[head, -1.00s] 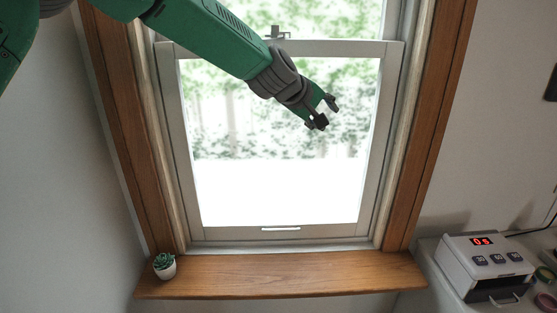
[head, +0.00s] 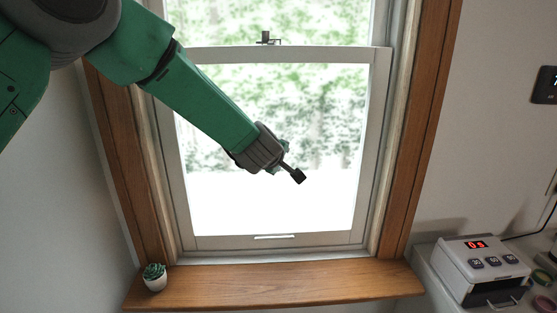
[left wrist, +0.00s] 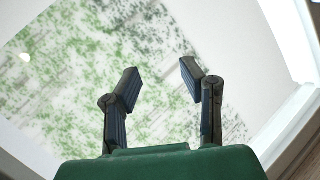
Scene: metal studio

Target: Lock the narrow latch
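The narrow latch (head: 266,39) is a small dark metal piece on top of the lower window sash's upper rail (head: 330,55). It is too small to tell how its lever is turned. My left gripper (head: 297,173) is in front of the lower pane, below and slightly right of the latch and apart from it. In the left wrist view the left gripper (left wrist: 158,82) has its two fingers apart with nothing between them, facing the glass. The latch does not show in that view. My right gripper is in neither view.
A wooden sill (head: 280,284) runs under the window, with a small potted succulent (head: 155,277) at its left end. A white box with a red display (head: 482,268) stands at the lower right. Wooden trim (head: 425,130) borders the window.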

